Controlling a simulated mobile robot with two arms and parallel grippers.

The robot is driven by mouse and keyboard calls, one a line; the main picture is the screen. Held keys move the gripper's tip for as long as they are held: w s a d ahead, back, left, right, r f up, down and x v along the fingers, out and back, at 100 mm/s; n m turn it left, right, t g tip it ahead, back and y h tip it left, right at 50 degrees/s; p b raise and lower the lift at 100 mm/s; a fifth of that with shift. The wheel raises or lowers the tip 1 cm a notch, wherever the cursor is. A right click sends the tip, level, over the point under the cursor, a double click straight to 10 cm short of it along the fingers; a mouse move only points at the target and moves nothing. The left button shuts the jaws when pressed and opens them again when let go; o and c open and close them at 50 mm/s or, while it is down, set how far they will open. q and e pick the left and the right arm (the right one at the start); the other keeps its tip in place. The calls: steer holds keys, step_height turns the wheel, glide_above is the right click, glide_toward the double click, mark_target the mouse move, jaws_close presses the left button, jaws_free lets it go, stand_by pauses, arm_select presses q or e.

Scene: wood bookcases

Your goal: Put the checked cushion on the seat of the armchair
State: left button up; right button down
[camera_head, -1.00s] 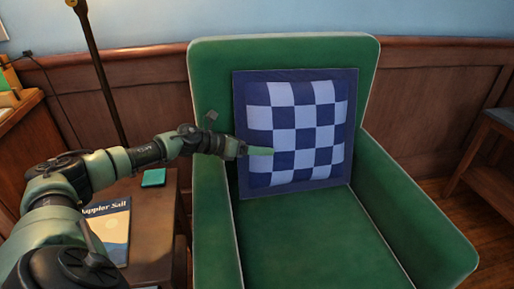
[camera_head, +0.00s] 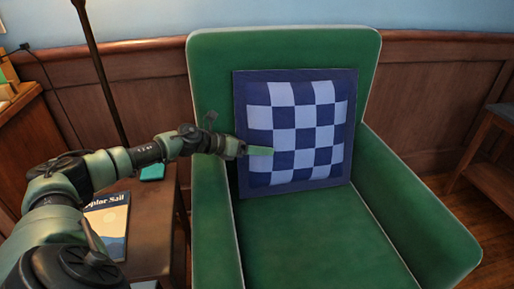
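The blue checked cushion (camera_head: 298,131) stands upright in the green armchair (camera_head: 310,240), leaning on the backrest with its lower edge at the back of the seat. The front of the seat is bare. My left gripper (camera_head: 260,151) is at the cushion's left side, its tip in front of the checks. I cannot tell whether it touches the cushion or whether its fingers are open or shut. My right gripper is not in view.
A small wooden side table (camera_head: 152,228) stands left of the armchair, with a book (camera_head: 108,222) and a teal item (camera_head: 152,172) on it. A lamp pole (camera_head: 100,70) rises behind. A dark stool or table (camera_head: 490,165) stands at the right.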

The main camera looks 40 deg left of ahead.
arm_select(q)
steer(key=o, duration=1.8)
steer(key=shift+r, duration=0.1)
steer(key=v, duration=0.6)
steer(key=shift+s+a+f, duration=0.1)
steer(key=shift+s+f, duration=0.05)
steer(key=shift+f, duration=0.1)
steer(key=shift+s+a+r+b, duration=0.25)
steer(key=shift+s+r+b, duration=0.1)
steer(key=shift+s+r, duration=0.2)
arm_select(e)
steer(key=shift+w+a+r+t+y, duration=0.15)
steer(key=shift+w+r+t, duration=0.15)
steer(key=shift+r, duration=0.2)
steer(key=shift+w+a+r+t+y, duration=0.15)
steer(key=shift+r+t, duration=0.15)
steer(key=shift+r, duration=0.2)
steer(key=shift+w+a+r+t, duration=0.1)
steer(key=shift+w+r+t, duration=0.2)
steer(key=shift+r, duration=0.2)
